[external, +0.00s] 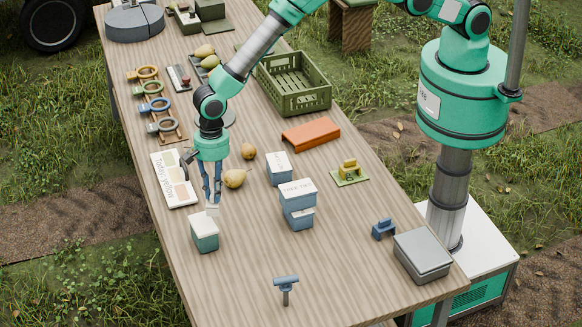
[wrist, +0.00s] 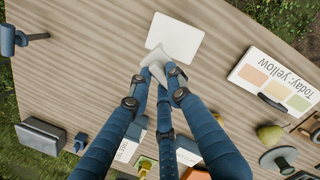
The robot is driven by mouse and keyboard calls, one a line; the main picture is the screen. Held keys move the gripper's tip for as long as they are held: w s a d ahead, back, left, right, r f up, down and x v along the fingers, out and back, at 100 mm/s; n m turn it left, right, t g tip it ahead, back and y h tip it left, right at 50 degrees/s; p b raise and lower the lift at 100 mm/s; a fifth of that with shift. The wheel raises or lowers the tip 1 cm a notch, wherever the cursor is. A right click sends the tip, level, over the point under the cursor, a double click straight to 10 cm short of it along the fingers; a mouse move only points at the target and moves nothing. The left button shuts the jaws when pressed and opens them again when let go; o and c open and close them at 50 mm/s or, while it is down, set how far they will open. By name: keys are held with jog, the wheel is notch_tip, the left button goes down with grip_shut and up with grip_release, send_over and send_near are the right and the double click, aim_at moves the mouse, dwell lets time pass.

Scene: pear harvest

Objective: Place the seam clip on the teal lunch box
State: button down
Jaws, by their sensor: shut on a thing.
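The teal lunch box (external: 204,238) stands near the table's left edge with a white lid. That lid (wrist: 176,36) also shows in the wrist view, just beyond my fingertips. My gripper (external: 212,203) points down over the back edge of the lunch box. Its blue fingers are shut on a small pale grey-white piece, which looks like the seam clip (wrist: 155,61). The clip is at the near edge of the lid in the wrist view; I cannot tell whether it touches. The fingers partly hide the clip.
Blue boxes with white lids (external: 297,205) stand to the right, near a pear (external: 235,178). The "Today: yellow" board (external: 173,179) lies behind the lunch box. A blue T-shaped tool (external: 286,288) stands in front. A green crate (external: 291,83) is farther back. Bare table surrounds the lunch box.

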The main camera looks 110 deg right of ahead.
aim_at(212, 192)
jog(key=shift+w+a, duration=0.1)
jog(key=shift+w, duration=0.35)
jog(key=shift+f, duration=0.1)
jog(key=shift+f+p, duration=0.45)
jog(key=shift+f, duration=1.25)
jog(key=shift+f, duration=0.15)
jog(key=c, duration=1.6)
grip_release()
jog(key=shift+s+d+r+b, duration=0.1)
jog(key=shift+d+r+b, duration=0.15)
jog(key=shift+r, duration=1.8)
jog(key=shift+s+d+r+b, duration=0.1)
jog(key=shift+d+r+b, duration=0.1)
jog(key=shift+r, duration=1.8)
jog(key=shift+s+d+r+b, duration=0.1)
jog(key=shift+d+r+b, duration=0.15)
jog(key=shift+r, duration=1.8)
